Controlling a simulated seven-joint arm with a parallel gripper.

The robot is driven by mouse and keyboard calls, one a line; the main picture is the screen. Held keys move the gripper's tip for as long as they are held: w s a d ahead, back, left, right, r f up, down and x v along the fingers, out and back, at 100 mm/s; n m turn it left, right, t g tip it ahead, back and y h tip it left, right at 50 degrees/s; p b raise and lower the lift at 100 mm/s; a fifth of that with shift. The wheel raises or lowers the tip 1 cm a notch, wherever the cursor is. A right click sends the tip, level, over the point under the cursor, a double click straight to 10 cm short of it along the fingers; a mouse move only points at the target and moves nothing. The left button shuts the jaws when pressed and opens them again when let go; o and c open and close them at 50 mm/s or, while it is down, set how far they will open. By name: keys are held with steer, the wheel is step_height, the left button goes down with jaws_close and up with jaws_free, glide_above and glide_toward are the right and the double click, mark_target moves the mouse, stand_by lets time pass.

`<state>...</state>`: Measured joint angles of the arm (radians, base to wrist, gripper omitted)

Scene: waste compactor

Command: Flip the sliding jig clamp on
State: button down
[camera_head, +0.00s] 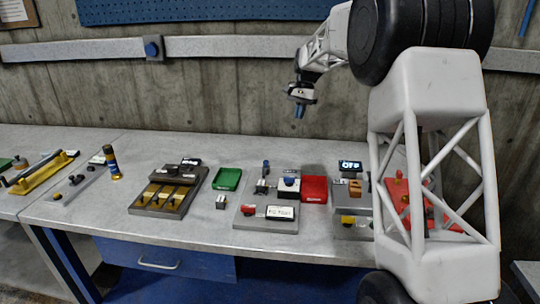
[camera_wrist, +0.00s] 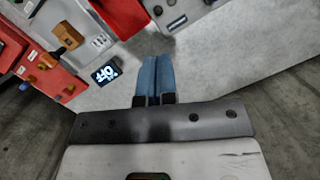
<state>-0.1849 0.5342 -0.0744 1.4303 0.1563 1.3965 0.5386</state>
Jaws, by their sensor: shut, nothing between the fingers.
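A grey fixture plate (camera_head: 242,220) lies on the bench near the middle in the head view. Which part is the sliding jig clamp is too small to tell for certain. My gripper (camera_head: 299,111) is shut and empty, high above the back of the bench. In the wrist view its blue fingers (camera_wrist: 155,78) lie together, and part of a grey fixture (camera_wrist: 180,22) shows beyond them at the top.
A red tray (camera_head: 315,189) is right of the fixture, a green tray (camera_head: 227,179) left. A display reading OFF (camera_head: 350,165) stands farther right, also in the wrist view (camera_wrist: 105,74). A red device (camera_head: 397,193) is partly behind my arm. Bare bench lies behind the fixture.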

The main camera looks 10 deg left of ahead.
steer(key=w+a+f+m+g, duration=0.1)
steer(key=w+a+f, duration=0.7)
steer(key=w+f, duration=0.2)
steer(key=shift+w+a+f, duration=0.2)
steer(key=shift+w+f, duration=0.05)
steer(key=shift+w, duration=0.4)
steer(key=shift+f, duration=0.1)
glide_toward(266, 172)
steer(key=w+f, duration=0.4)
steer(key=w, duration=0.1)
steer(key=shift+w+d+f, duration=0.15)
steer(key=shift+w+d, duration=0.05)
steer(key=shift+w, duration=0.05)
steer(key=shift+s+a+f, duration=0.15)
steer(key=shift+s+a, duration=0.25)
steer(key=shift+s, duration=0.35)
steer(key=shift+s, duration=0.1)
steer(key=shift+s, duration=1.8)
steer(key=shift+f, duration=0.1)
